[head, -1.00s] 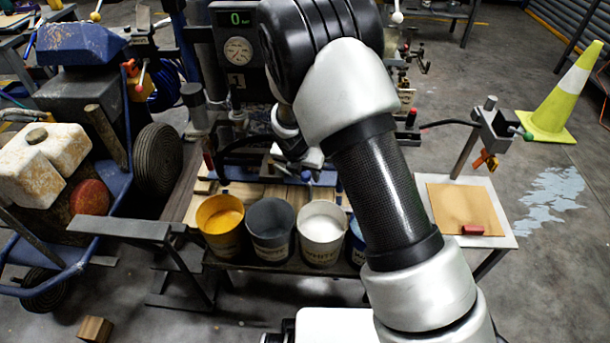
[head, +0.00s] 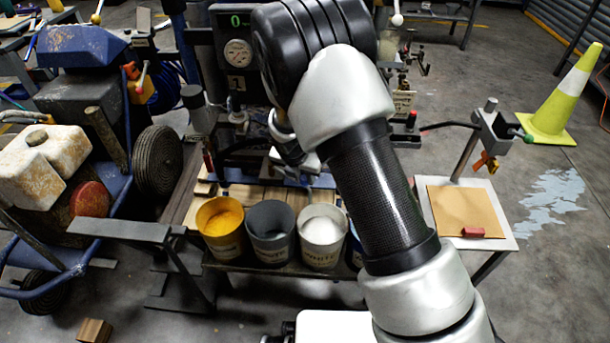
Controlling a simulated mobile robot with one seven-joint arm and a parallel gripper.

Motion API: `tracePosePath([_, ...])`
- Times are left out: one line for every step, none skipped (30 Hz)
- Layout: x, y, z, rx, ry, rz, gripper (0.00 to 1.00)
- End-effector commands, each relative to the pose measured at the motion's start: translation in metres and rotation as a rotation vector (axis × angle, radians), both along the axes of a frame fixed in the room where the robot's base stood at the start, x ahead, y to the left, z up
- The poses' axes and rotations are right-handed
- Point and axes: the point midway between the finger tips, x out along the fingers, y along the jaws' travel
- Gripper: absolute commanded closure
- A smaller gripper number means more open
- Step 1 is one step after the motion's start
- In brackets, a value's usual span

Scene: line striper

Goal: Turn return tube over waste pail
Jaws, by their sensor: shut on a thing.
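My gripper (head: 303,163) is low behind the pails, partly hidden by my own arm. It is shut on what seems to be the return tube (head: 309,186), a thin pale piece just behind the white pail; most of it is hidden. The grey pail (head: 271,247), with a label too small to read surely, stands between the yellow pail (head: 223,245) and the white pail (head: 322,254). I cannot tell for sure which is the waste pail. The tube's visible end looks nearer the white pail than the grey one.
A blue pail (head: 353,255) is mostly hidden behind my arm. The machine's gauge (head: 237,53) stands behind the pails. A blue wheeled cart (head: 70,225) is at left. A side table with a brown sheet (head: 460,210) is at right, near a yellow cone (head: 557,95).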

Motion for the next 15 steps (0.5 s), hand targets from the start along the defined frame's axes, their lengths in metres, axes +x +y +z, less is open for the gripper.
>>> tracePosePath([-0.002,0.003,0.0,-0.001,-0.001,-0.015,1.0])
tracePosePath([-0.004,0.004,0.0,-0.001,0.0,-0.03,1.0])
tracePosePath([-0.006,0.006,0.0,-0.001,0.0,-0.049,1.0])
tracePosePath([-0.008,0.008,0.0,-0.001,-0.001,-0.066,1.0])
tracePosePath([-0.01,0.01,0.0,-0.001,-0.001,-0.085,1.0])
tracePosePath([-0.012,0.012,0.0,-0.001,-0.001,-0.113,1.0])
tracePosePath([-0.015,0.015,0.0,-0.001,-0.001,-0.135,1.0])
tracePosePath([-0.017,0.017,0.001,-0.001,-0.001,-0.16,1.0])
tracePosePath([-0.02,0.02,0.001,0.0,-0.001,-0.194,1.0])
tracePosePath([-0.022,0.023,0.001,-0.001,-0.001,-0.22,1.0])
tracePosePath([-0.025,0.026,0.001,-0.001,-0.001,-0.247,1.0])
tracePosePath([-0.027,0.03,0.001,0.0,-0.001,-0.287,1.0])
tracePosePath([-0.029,0.033,0.001,-0.001,-0.001,-0.315,1.0])
tracePosePath([-0.032,0.036,0.001,-0.001,-0.001,-0.343,1.0])
tracePosePath([-0.034,0.04,0.001,-0.001,0.0,-0.381,1.0])
